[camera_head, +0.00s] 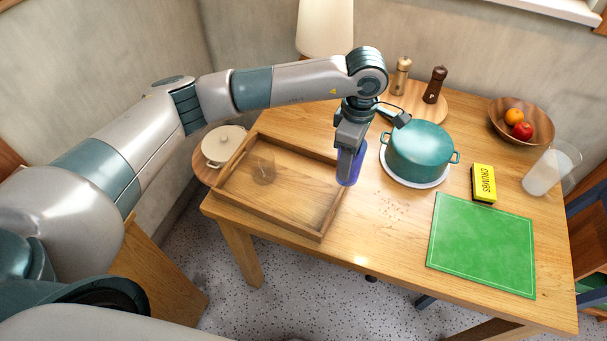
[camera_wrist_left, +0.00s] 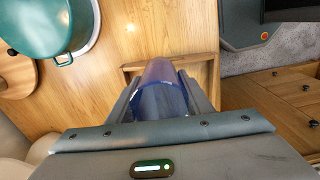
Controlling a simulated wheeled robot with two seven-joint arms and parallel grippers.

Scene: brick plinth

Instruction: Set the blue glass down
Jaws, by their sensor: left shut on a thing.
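The blue glass (camera_head: 349,166) is held in my left gripper (camera_head: 350,150), near the right end of the wooden tray (camera_head: 285,222) and left of the teal pot. The gripper comes down on it from above and is shut around it. In the left wrist view the blue glass (camera_wrist_left: 160,88) sits between the two fingers of my left gripper (camera_wrist_left: 165,100). The glass looks about upright. I cannot tell whether its base touches the tabletop or hangs above it. My right gripper is not in view.
The teal pot (camera_head: 418,150) sits on a white round base just right of the blue glass. A yellow box (camera_head: 484,183), a green board (camera_head: 482,245) and a pitcher (camera_head: 548,170) lie further right. The table front between tray and board is clear except crumbs.

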